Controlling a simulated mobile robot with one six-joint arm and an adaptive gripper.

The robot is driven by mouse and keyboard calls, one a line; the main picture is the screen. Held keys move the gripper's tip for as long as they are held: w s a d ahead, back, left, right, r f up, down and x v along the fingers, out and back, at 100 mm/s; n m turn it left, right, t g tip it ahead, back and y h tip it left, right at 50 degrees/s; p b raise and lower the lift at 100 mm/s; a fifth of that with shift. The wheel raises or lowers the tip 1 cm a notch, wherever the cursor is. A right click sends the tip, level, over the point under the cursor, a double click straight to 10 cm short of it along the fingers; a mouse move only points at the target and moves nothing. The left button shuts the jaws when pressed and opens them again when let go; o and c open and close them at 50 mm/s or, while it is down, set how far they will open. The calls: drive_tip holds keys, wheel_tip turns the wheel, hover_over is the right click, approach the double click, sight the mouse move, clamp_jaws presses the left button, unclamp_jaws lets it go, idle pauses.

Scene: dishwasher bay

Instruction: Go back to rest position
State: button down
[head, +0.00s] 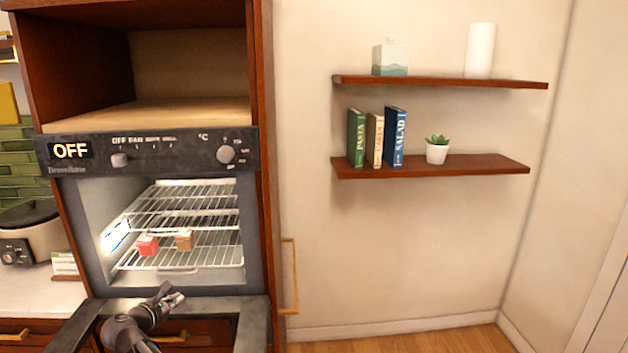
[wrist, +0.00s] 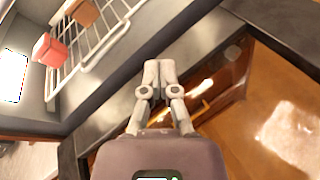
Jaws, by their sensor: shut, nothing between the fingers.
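My gripper (head: 172,297) is low in front of the open oven (head: 245,215) in the head view, above the lowered oven door (head: 252,325). It also shows in the wrist view (wrist: 158,66), with its fingers together and nothing between them. The oven's display reads OFF. On the lower wire rack (head: 205,263) sit a red block (head: 148,245) and a brown block (head: 184,241). Both blocks also show at the upper left of the wrist view, the red one (wrist: 48,50) and the brown one (wrist: 84,12). My gripper is outside the oven, apart from both blocks.
Two wall shelves to the right hold books (head: 378,138), a potted plant (head: 437,150), a carton (head: 390,58) and a white cylinder (head: 480,50). A cooker (head: 30,232) stands on the left counter. A handle (head: 290,277) sticks out right of the oven. The wooden floor at right is clear.

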drive_tip(key=w+d+f+m+g, duration=0.1)
drive_tip(key=d+m, duration=0.1)
drive_tip(key=d, duration=0.4)
drive_tip(key=w+d+f+m+g+h, duration=0.1)
drive_tip(key=d+f+m, duration=0.1)
drive_tip(key=d, duration=0.4)
drive_tip(key=w+d+f+m+g+h, duration=0.1)
drive_tip(key=w+d+m, duration=0.1)
drive_tip(key=d, duration=0.4)
drive_tip(key=shift+w+d+f+m+g, duration=0.1)
drive_tip(key=shift+f+m+g, duration=0.15)
drive_tip(key=shift+m+g, duration=0.2)
drive_tip(key=s+d+f+m+g, duration=0.2)
drive_tip(key=d+m+g, duration=0.15)
drive_tip(key=d, duration=0.65)
drive_tip(key=s+d+f+m+g+y, duration=0.1)
drive_tip(key=s+d+f+m+g, duration=0.3)
drive_tip(key=d, duration=0.6)
drive_tip(key=d+f+m, duration=0.1)
drive_tip(key=d+m, duration=0.5)
drive_tip(key=d, duration=0.3)
drive_tip(key=s+d+f+m+g+y, duration=0.1)
drive_tip(key=s+d+m+y, duration=0.3)
drive_tip(key=s+d+m, duration=0.4)
drive_tip(key=s+d+g, duration=0.1)
drive_tip(key=d, duration=0.2)
drive_tip(key=shift+s+f+g, duration=0.25)
drive_tip(key=shift+s+g, duration=0.05)
drive_tip(key=shift+s, duration=0.1)
